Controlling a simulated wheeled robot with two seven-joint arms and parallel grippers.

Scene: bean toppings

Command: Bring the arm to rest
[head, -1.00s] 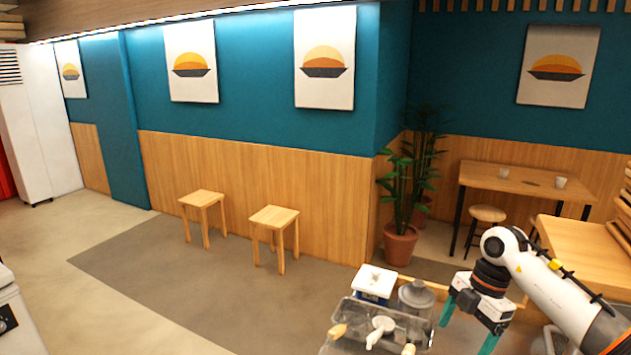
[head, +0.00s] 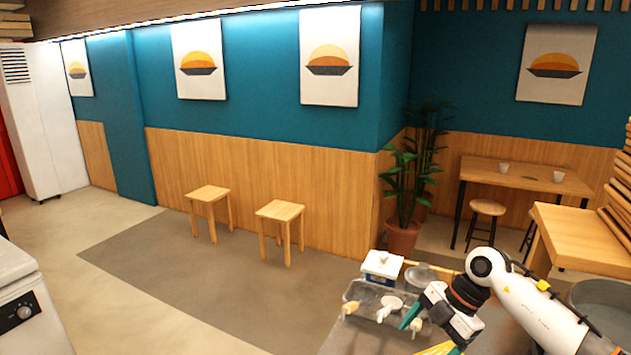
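My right arm comes in from the lower right in the head view. Its gripper (head: 428,332) has teal fingers, spread apart with nothing visible between them. It hangs over the metal counter, just right of a tray (head: 357,291) holding utensils with pale wooden handles and a white scoop-like piece (head: 390,308). Whether the fingers touch anything is not clear. My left gripper is not in view.
A white box (head: 382,267) and a round lidded container (head: 421,276) stand behind the tray. A large metal pot (head: 602,303) is at right, below a wooden counter (head: 583,235). Two stools (head: 280,212) stand by the far wall. The floor at left is open.

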